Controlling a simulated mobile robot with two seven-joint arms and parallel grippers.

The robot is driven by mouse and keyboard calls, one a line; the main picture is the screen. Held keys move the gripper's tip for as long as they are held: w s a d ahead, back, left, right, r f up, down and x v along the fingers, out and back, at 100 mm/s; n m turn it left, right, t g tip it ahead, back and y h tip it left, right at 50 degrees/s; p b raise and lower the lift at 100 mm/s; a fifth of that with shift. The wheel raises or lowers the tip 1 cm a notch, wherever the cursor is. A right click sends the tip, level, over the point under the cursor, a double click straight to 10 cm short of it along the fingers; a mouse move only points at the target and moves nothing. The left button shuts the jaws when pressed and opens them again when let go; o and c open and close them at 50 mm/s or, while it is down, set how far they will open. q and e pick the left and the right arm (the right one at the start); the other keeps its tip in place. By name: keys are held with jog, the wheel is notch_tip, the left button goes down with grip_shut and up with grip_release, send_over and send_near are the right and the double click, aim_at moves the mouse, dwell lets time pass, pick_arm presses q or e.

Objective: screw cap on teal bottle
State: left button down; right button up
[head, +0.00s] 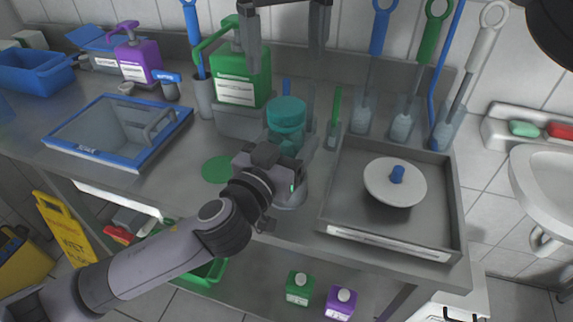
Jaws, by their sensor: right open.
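A teal bottle (287,133) stands upright at the middle of the counter. A wide teal round top (286,110) is at its upper end; I cannot tell whether this is a separate cap. My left gripper (300,156) is at the bottle's lower part, which its body partly hides. Whether its fingers press on the bottle is hidden. My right gripper (284,66) hangs from the top edge, fingers down and apart. It is empty, and its fingertips appear above the teal top in the picture.
A green pump bottle (240,82) is just left of the teal bottle. A flat green disc (219,169) lies on the counter. A blue-framed panel (92,153) lies at left.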

aim_at(287, 105)
jog(key=shift+f, duration=3.95)
jog(key=c, duration=1.1)
